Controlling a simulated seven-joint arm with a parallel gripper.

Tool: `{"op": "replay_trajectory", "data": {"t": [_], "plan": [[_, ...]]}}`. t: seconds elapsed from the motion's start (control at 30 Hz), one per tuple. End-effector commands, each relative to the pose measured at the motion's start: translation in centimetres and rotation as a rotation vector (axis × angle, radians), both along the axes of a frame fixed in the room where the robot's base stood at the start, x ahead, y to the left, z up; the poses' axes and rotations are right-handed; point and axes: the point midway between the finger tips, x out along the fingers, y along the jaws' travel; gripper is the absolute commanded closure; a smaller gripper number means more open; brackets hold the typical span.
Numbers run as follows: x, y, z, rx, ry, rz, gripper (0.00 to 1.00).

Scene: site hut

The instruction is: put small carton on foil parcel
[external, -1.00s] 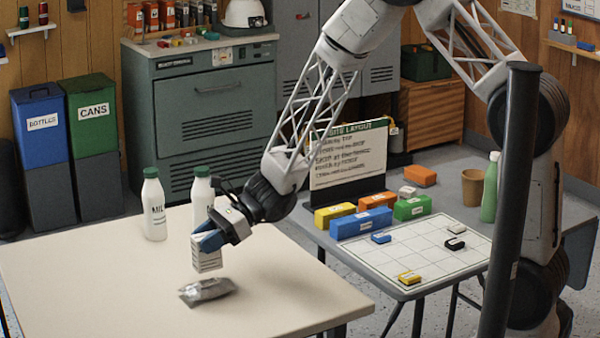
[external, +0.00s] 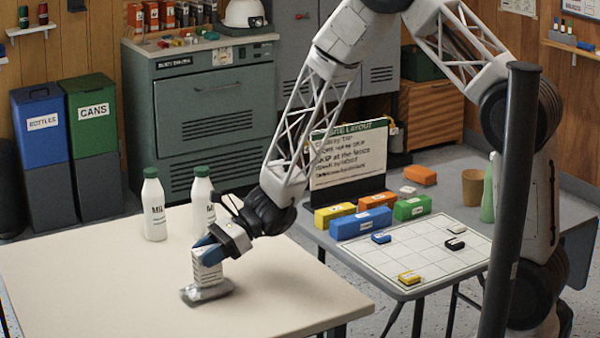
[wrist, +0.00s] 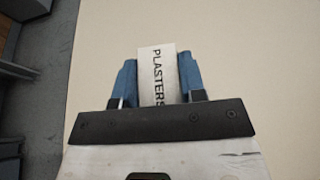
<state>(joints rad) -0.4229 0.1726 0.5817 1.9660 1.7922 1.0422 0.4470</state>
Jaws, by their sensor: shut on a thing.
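The small carton (external: 207,271) is white with dark print and stands upright between the blue fingers of my gripper (external: 207,250). In the wrist view my gripper (wrist: 158,80) is shut on the carton (wrist: 157,70), whose face reads "PLASTERS". The foil parcel (external: 208,292) is silver and lies flat on the pale table, directly under the carton. The carton's bottom meets the parcel's top in the external view; whether it bears on it I cannot tell for sure. The parcel is hidden in the wrist view.
Two white milk bottles (external: 154,205) (external: 202,200) with green caps stand behind my gripper on the pale table (external: 90,285). The table's left and front are clear. On the right, a grey table holds coloured blocks (external: 361,223), a grid board (external: 415,252) and a sign (external: 348,160).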

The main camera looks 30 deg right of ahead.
Motion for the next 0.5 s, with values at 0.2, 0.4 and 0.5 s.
{"op": "replay_trajectory", "data": {"t": [0.2,0.4,0.5], "plan": [[-0.01,0.00,-0.18,0.000,0.000,0.000,0.85],[0.00,0.00,-0.28,0.000,0.000,0.000,0.42],[0.00,-0.01,-0.28,0.000,0.000,0.000,0.37]]}}
